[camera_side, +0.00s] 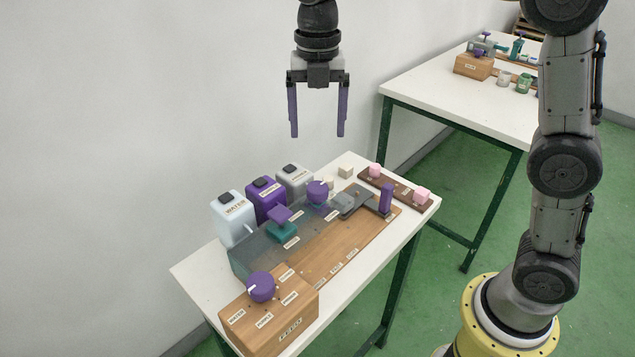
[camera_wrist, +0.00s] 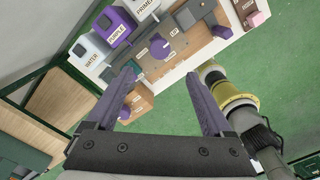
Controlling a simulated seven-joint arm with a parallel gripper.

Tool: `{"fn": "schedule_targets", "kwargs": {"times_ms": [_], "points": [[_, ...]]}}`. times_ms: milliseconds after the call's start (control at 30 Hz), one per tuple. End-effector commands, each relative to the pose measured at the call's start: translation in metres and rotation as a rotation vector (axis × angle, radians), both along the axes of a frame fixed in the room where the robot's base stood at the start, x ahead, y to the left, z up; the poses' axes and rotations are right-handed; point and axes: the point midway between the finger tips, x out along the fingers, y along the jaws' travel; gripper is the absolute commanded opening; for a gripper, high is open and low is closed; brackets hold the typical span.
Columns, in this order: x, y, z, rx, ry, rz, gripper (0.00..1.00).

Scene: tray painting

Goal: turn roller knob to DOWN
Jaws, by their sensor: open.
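A round purple knob (camera_side: 317,190) with a white mark near its top stands on the grey panel of the near table, in front of the grey container. It seems to be the roller knob; small labels lie near it, too small to read in the side view. In the wrist view a purple knob (camera_wrist: 163,50) has a label beside it that looks like UP. Which way its pointer faces is unclear. My gripper (camera_side: 317,134) is open and empty, high above the back of the table, apart from everything. Its fingers (camera_wrist: 165,88) spread in the wrist view.
Another purple knob (camera_side: 261,287) tops the wooden box at the front. White, purple and grey containers (camera_side: 266,198) line the left edge. A purple-topped teal piece (camera_side: 281,230), a purple post (camera_side: 386,198) and pink blocks (camera_side: 422,194) stand nearby. Air around my gripper is clear.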

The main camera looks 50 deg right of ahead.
Motion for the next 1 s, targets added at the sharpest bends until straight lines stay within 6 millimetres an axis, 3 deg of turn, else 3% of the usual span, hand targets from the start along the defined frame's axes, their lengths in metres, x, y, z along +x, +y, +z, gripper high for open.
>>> {"fn": "schedule_targets", "kwargs": {"times_ms": [167,700,1000], "points": [[-0.001,0.001,-0.017,-0.001,0.007,0.002,0.85],[-0.002,0.001,-0.116,-0.001,0.006,0.001,0.85],[-0.001,0.001,-0.138,0.000,0.003,0.000,0.85]]}}
